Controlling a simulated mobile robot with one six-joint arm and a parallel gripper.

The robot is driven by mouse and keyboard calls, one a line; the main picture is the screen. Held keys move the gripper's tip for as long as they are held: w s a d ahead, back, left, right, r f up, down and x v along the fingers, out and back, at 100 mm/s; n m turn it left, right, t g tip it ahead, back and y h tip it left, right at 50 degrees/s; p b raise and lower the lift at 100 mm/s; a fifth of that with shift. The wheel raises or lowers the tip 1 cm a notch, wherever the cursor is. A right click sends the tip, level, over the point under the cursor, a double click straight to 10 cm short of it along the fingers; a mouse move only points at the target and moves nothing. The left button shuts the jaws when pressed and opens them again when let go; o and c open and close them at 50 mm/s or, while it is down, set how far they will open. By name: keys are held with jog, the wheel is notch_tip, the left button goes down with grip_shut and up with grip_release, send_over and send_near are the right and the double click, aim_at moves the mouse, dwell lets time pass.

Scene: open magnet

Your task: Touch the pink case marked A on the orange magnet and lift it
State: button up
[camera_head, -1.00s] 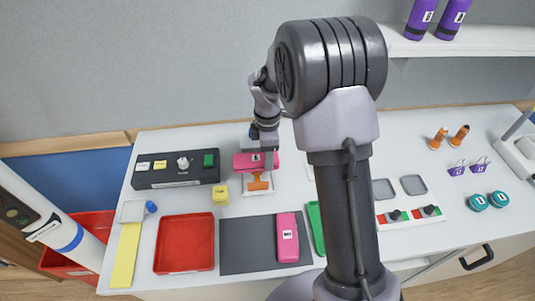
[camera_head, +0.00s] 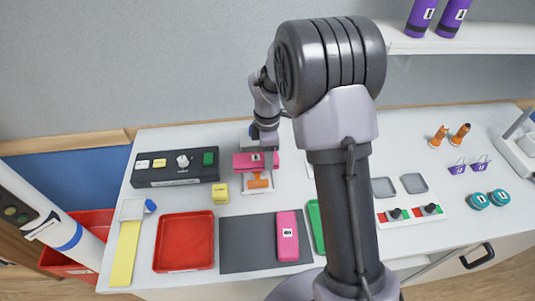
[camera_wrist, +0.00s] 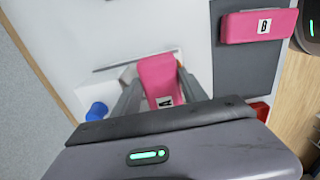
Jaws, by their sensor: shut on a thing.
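The pink case marked A (camera_head: 243,161) is at the back of the table, behind the orange magnet (camera_head: 259,182), which sits on a white base. In the wrist view the case (camera_wrist: 158,75) lies between the two fingers of my gripper (camera_wrist: 157,88), its A label facing the camera. My gripper (camera_head: 266,146) is shut on this case, from above and behind in the head view. The case hides part of the magnet. I cannot tell whether the two touch.
A second pink case, marked B (camera_head: 288,246), lies on a dark grey mat (camera_head: 245,252). A yellow block (camera_head: 220,193), a red tray (camera_head: 184,242) and a black control box (camera_head: 176,178) are on the left. A blue object (camera_wrist: 97,111) lies close to my gripper.

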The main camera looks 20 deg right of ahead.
jog(key=shift+r, duration=0.2)
jog(key=shift+r+p, duration=0.75)
jog(key=shift+p, duration=0.1)
jog(key=shift+r, duration=0.2)
dwell(0.8)
jog(key=shift+r+p, duration=3.05)
jog(key=shift+r, duration=0.15)
